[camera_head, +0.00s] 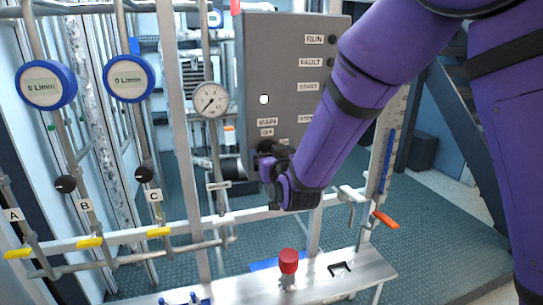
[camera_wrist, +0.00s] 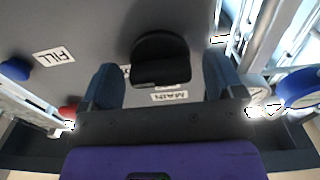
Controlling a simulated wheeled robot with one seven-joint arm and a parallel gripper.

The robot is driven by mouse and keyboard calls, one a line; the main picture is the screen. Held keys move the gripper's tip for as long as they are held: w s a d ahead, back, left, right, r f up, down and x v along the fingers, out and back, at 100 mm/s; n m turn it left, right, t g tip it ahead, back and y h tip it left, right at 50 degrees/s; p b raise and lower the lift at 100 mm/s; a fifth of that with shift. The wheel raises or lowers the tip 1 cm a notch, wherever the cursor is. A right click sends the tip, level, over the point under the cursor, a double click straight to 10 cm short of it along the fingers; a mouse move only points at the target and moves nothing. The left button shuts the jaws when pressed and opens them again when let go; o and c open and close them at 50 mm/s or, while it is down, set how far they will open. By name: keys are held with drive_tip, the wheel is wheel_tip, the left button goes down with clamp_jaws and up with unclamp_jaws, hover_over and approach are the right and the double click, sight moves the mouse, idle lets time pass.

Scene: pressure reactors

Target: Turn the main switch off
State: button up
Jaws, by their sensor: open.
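The main switch (camera_wrist: 160,50) is a black rotary knob on the grey control box (camera_head: 262,60). In the wrist view it lies between the two spread fingers of my gripper (camera_wrist: 162,75), with visible gaps on both sides. A white MAIN label (camera_wrist: 169,96) shows upside down beside the knob, and a second label is partly covered. In the head view my gripper (camera_head: 268,162) is at the box's lower left, just below the MAIN and OFF labels (camera_head: 267,127), and mostly hides the knob. Which way the switch points I cannot tell.
The box also carries RUN, FAULT, START and STOP labels. A pressure gauge (camera_head: 210,99) and pipes stand left of the box. A red-capped valve (camera_head: 289,262) stands below.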

drive_tip(key=c, duration=0.9)
drive_tip(key=shift+o, duration=0.2)
drive_tip(key=n, duration=0.4)
drive_tip(key=shift+n, duration=0.4)
drive_tip(key=n, duration=0.4)
drive_tip(key=shift+n, duration=0.3)
drive_tip(key=n, duration=0.4)
drive_tip(key=shift+n, duration=2.3)
drive_tip(key=shift+f, duration=0.1)
